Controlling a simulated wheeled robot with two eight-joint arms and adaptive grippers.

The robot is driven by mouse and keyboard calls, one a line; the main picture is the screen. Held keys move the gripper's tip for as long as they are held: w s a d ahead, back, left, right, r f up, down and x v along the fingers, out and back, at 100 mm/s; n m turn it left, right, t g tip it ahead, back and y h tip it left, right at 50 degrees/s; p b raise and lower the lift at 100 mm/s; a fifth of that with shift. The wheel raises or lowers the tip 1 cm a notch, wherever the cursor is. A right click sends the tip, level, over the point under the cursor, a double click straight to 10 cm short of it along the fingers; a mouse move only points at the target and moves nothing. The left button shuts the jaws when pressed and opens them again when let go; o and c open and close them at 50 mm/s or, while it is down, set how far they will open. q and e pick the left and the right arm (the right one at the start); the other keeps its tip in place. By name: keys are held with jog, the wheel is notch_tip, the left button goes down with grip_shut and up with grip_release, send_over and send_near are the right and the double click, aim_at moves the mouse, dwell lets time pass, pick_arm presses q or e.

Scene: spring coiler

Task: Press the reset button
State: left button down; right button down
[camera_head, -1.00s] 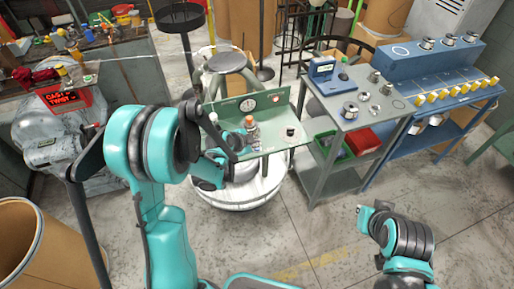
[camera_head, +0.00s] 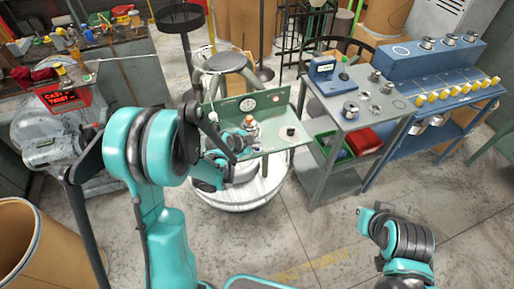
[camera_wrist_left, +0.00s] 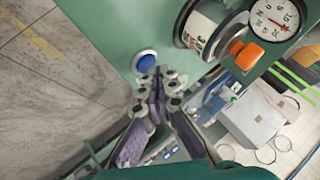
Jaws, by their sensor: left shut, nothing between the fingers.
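A round blue button (camera_wrist_left: 145,61) in a pale ring sits on the green panel in the left wrist view. No readable label shows, so I cannot tell by text whether it is the reset button. My left gripper (camera_wrist_left: 158,80) is shut and empty, its fingertips just below the blue button; I cannot tell whether they touch it. In the head view the left gripper (camera_head: 243,143) is over the green bench (camera_head: 274,143), in front of the orange-capped cylinder (camera_head: 249,121).
A dial gauge (camera_wrist_left: 275,17) and the orange cap (camera_wrist_left: 247,54) are right of the button. A dark knob (camera_head: 290,133) stands on the bench's right part. A grey cart (camera_head: 345,122) and a blue rack (camera_head: 430,65) stand further right. Open floor lies in front.

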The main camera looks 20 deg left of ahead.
pick_arm(q)
jog(key=shift+f+b, duration=0.35)
jog(key=shift+b, duration=0.05)
dwell(0.6)
jog(key=shift+r+p, duration=0.55)
jog(key=shift+r, duration=0.25)
jog(key=shift+r+p, duration=1.85)
jog(key=shift+r, duration=0.75)
jog(key=shift+f, duration=0.1)
